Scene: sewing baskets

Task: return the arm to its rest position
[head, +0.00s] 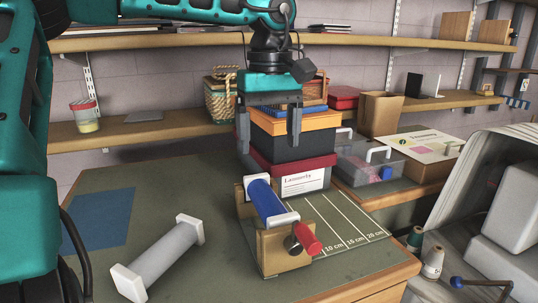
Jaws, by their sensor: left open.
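My left gripper (268,146) hangs fingers down in the middle of the head view, on a teal arm that crosses the top of the picture. Its two grey fingers are wide apart with nothing held between them. It is in front of a stack of boxes (292,145) and above a blue roll (264,199) with white end caps. The blue roll rests in a wooden cradle (284,255), with a red piece (306,238) at its near end. My right gripper does not show.
A grey roll with white ends (157,256) lies at the front left of the table, near a blue square (100,220). Shelves (180,40) line the back wall. A basket (220,97) stands behind. Thread spools (433,261) and a white machine (510,215) are at right.

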